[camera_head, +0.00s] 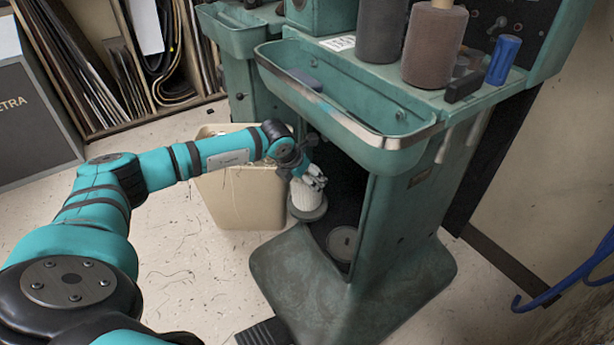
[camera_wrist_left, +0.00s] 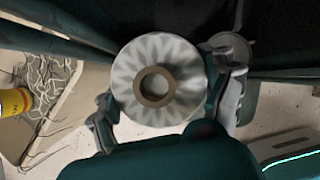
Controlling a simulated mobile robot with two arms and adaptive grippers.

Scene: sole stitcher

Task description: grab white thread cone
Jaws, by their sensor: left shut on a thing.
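The white thread cone (camera_head: 307,193) stands upright on a round grey base (camera_head: 308,211) at the opening of the green stitching machine's pedestal. In the left wrist view I look down on the cone (camera_wrist_left: 160,78), with its brown core ring in the middle. My left gripper (camera_head: 308,178) is shut on the cone, with one finger on each side of it in the left wrist view (camera_wrist_left: 168,108). My right gripper is not in view.
A cream bin (camera_head: 240,195) with thread scraps stands just left of the cone. The green machine's trough (camera_head: 340,105) overhangs from above. A brown cone (camera_head: 434,45), dark cone (camera_head: 381,30) and blue cylinder (camera_head: 504,60) stand on the machine top. Open floor lies at left.

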